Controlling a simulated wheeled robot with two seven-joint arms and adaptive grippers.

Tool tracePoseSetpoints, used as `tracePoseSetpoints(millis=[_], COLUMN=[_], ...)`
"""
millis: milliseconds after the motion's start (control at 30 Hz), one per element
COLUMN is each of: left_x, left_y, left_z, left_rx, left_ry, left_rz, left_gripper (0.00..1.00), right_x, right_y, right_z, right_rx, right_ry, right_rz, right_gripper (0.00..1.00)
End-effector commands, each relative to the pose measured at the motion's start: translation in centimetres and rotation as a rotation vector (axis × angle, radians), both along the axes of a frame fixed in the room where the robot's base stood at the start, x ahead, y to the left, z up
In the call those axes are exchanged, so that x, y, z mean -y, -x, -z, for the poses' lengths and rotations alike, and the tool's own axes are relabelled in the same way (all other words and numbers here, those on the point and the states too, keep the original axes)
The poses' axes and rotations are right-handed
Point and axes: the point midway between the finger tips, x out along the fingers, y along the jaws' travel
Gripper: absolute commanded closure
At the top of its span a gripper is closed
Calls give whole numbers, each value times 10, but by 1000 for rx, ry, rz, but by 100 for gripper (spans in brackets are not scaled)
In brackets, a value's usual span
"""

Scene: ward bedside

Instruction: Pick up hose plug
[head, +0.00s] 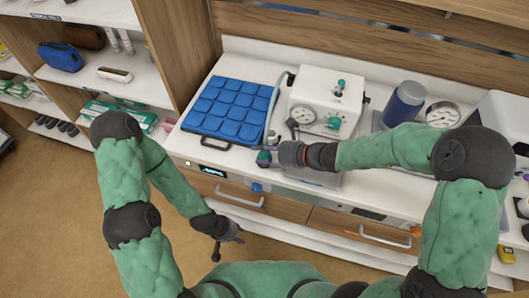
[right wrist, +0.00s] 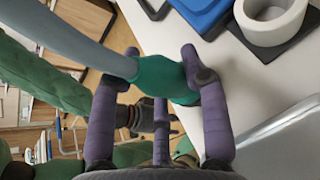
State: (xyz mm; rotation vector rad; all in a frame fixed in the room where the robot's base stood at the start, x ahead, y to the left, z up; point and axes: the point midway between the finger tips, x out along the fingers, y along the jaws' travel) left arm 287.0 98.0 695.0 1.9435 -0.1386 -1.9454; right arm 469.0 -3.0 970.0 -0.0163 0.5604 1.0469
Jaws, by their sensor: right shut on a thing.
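The hose plug is a teal-green fitting (right wrist: 163,78) on the end of a thick grey-blue hose (right wrist: 75,38). In the right wrist view it lies between the purple fingers of my right gripper (right wrist: 152,85), which is shut on it. In the head view the plug (head: 263,158) shows just left of my right gripper (head: 268,156), over the counter's front edge, and the hose (head: 272,108) runs up beside the white machine. My left gripper (head: 228,246) is empty and low in front of the drawers, with its fingers apart.
A white machine with a gauge (head: 322,98) stands behind my right gripper. A blue padded mat (head: 232,108) lies to its left, and a dark blue cylinder (head: 404,105) stands to the right. Drawers with handles (head: 240,198) are below the counter (head: 190,150).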

Motion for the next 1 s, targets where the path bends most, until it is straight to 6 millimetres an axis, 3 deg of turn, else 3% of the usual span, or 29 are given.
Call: tracePoseSetpoints(millis=[267,467,633,1000], left_x=[0,0,0,0], left_y=[0,0,0,0], left_z=[0,-6,-19,-49], left_rx=[0,0,0,0], left_ry=[0,0,0,0], left_rz=[0,0,0,0], left_gripper=[60,60,60,60], right_x=[-1,-1,-1,43], right_y=[3,4,3,47], right_z=[3,-9,-34,-99], right_rx=[-10,-8,-6,-4], right_ry=[2,2,1,1], right_rz=[-3,-4,-4,4], right_gripper=[86,86,87,87])
